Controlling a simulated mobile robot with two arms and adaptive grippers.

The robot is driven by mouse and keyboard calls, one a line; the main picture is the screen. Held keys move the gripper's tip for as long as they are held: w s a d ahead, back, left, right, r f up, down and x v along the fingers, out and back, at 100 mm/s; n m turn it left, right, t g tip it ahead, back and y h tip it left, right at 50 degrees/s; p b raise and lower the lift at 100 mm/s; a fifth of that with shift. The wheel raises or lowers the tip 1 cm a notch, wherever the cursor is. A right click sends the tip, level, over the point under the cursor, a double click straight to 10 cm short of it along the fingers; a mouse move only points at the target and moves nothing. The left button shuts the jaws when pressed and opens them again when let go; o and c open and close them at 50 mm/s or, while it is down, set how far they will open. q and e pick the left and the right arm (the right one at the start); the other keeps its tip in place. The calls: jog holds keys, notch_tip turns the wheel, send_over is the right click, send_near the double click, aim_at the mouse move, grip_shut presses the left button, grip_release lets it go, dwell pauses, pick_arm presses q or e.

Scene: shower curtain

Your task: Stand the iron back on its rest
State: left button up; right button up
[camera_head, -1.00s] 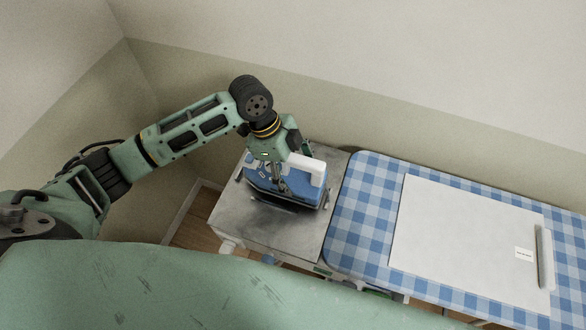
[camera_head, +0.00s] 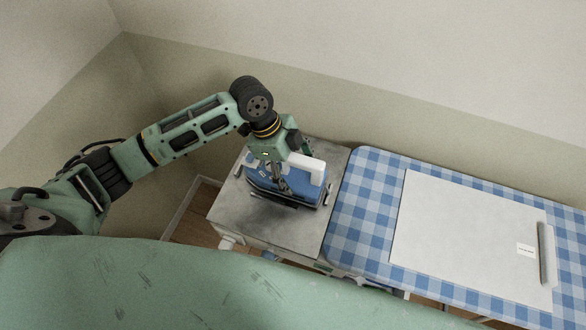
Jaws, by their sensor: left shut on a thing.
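The iron (camera_head: 300,185) has a blue body and a white part at its upper right. It is over the grey metal rest (camera_head: 238,214) at the left end of the ironing board. My left gripper (camera_head: 280,184) comes down from above and is shut on the iron, covering part of it. A dark lower edge shows along the iron's near side. I cannot tell whether the iron touches the rest. My right gripper is not in view.
The ironing board (camera_head: 349,228) has a blue and white checked cover. A white flat panel (camera_head: 455,235) with a grey bar at its right end lies on it. Walls stand close behind. The rest's near-left corner is bare.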

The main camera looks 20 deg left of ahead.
pick_arm(q)
jog(key=shift+w+f, duration=0.1)
jog(key=shift+f, duration=0.1)
dwell(0.3)
jog(key=o, duration=2)
jog(key=shift+o, duration=0.5)
jog(key=shift+f, duration=0.1)
jog(key=shift+s+f, duration=0.1)
jog(key=shift+s, duration=0.1)
jog(key=v, duration=1.2)
jog(key=shift+w, duration=0.1)
